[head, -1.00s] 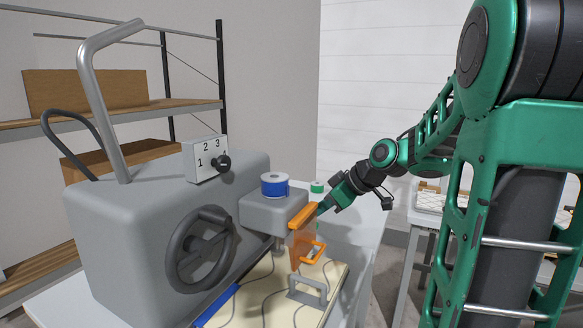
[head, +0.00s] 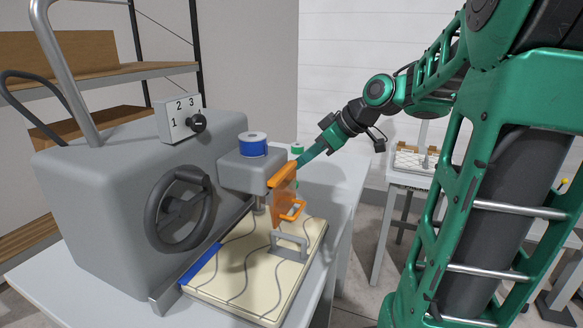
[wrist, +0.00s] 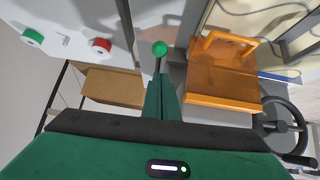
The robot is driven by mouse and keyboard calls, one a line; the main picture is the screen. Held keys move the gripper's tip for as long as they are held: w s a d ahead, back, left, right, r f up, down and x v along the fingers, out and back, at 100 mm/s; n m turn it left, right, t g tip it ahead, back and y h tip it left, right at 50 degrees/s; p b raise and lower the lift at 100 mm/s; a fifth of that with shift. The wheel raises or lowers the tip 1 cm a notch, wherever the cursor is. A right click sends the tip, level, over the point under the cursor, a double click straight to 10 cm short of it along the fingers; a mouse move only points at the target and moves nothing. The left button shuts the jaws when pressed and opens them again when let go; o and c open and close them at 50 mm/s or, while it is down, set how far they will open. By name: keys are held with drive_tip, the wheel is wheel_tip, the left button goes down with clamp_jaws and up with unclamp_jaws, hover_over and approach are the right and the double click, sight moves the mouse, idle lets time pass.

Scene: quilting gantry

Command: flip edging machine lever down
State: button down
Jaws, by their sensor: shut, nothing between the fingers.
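The edging machine (head: 95,190) is a large grey body on a white table. In the wrist view a short grey lever with a green ball knob (wrist: 160,48) stands just beyond my fingertips. It appears rolled over in that picture, so I cannot tell whether the lever points up or down. In the head view the lever is not distinguishable; the orange guard and my fingers hide that area. My gripper (head: 305,160) is shut and empty, its teal fingers close to the orange guard's (head: 283,195) upper edge. Its fingers also show in the wrist view (wrist: 161,90). Contact with the lever is unclear.
A handwheel (head: 180,210) and a numbered dial (head: 182,119) are on the machine. A blue spool (head: 253,145) sits on its head. Quilted cloth (head: 235,275) with a grey handle (head: 290,241) lies below the guard. Green (wrist: 33,36) and red (wrist: 102,45) spools stand nearby.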

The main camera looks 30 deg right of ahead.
drive_tip(key=f+v, duration=0.1)
drive_tip(key=v, duration=0.6)
drive_tip(key=shift+s+d+r, duration=0.3)
drive_tip(key=shift+s+d, duration=0.15)
drive_tip(key=shift+s, duration=0.2)
